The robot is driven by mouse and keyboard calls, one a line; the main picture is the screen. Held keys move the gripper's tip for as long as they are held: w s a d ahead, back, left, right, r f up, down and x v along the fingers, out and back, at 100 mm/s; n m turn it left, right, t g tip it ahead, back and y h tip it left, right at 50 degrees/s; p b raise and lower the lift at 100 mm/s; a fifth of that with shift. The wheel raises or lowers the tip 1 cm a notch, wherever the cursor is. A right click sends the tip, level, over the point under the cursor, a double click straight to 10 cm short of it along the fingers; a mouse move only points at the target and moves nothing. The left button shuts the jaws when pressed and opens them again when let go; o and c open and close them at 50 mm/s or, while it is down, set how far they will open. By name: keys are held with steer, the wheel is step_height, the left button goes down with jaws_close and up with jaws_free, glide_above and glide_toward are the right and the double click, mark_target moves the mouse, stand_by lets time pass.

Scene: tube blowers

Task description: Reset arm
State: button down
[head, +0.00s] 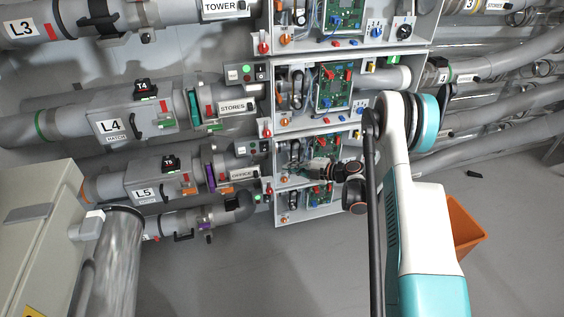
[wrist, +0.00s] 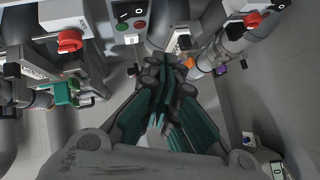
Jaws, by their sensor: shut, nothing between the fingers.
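My arm (head: 400,140) rises in the right half of the head view and bends toward the blower cabinets. My gripper (head: 322,167) is at its far end, small and partly lost against the circuit boards of the lower cabinet. In the wrist view my gripper (wrist: 166,72) fills the middle, with its dark green-lined fingers closed together at the tips. It is shut and holds nothing. Whether the fingertips touch any part of the cabinet cannot be told.
Open cabinets with a green circuit board (head: 333,87) stand in a column behind my arm. Pipe L4 (head: 112,126) and pipe L5 (head: 145,192) run left. A red knob (wrist: 70,40) is near the gripper in the wrist view. An orange bin (head: 465,225) stands right; grey floor (head: 250,270) is clear in front.

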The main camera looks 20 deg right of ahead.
steer(key=shift+s+d, duration=0.3)
steer(key=w+d+r+m+t+h, duration=0.1)
steer(key=w+r+m+t+h, duration=0.2)
steer(key=r, duration=1.1)
steer(key=w+r+m+t, duration=0.2)
steer(key=r+m+t, duration=0.15)
steer(key=r, duration=1.15)
steer(key=s+d+r+m+t+h, duration=0.1)
steer(key=s+d+r+m+h, duration=0.15)
steer(key=r+m+h, duration=0.35)
steer(key=s+d+r+m+t+h, duration=0.1)
steer(key=s+r+m+t+h, duration=0.2)
steer(key=r, duration=0.6)
steer(key=s+f+m+g+h, duration=0.25)
steer(key=s+m+g, duration=0.45)
steer(key=s, duration=0.9)
steer(key=s+a+f+m+g+y, duration=0.1)
steer(key=s+a+f, duration=0.4)
steer(key=s, duration=0.6)
steer(key=s+a+f+g+y, duration=0.2)
steer(key=s+a+f+g, duration=0.3)
steer(key=s, duration=0.7)
step_height(320, 180, down, 3)
steer(key=shift+s+r+m+y, duration=0.15)
steer(key=shift+m+y, duration=0.2)
